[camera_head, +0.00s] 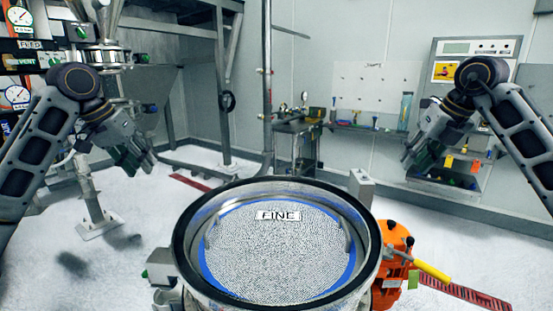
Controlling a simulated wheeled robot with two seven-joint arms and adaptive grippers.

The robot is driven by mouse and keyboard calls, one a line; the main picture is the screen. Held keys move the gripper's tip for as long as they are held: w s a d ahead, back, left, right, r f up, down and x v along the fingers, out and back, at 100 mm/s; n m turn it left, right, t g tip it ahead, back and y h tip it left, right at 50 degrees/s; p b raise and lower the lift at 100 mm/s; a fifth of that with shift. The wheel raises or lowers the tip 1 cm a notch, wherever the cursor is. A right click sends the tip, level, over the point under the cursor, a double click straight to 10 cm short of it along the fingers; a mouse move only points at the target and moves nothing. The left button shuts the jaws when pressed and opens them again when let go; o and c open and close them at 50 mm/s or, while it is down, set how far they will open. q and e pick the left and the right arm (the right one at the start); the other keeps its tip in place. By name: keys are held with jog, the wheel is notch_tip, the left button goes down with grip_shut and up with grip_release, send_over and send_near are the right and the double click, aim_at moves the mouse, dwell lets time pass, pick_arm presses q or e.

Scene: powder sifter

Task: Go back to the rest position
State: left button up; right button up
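My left gripper (140,163) hangs in the air at the left, above the floor and apart from the sifter. Its dark fingers look spread, with nothing seen between them. My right gripper (415,160) hangs in the air at the right, in front of the back wall shelves. Its fingers also look apart and empty. The round sifter (182,240) stands front centre with a dark rim. Inside it lies a mesh screen (270,255) with a blue edge, two upright handles and a label reading "FINE".
An orange motor-like unit (393,260) with a yellow handle (432,271) stands right of the sifter. A metal-legged stand (98,225) is at the left. A workbench (297,125) and a tool shelf (365,128) are at the back. Both grippers have free air around them.

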notch_tip(320, 180, up, 15)
jog(key=p, duration=1.4)
jog(key=shift+r+p, duration=0.2)
jog(key=shift+p, duration=0.15)
jog(key=shift+r+p, duration=0.5)
jog(key=shift+f, duration=0.15)
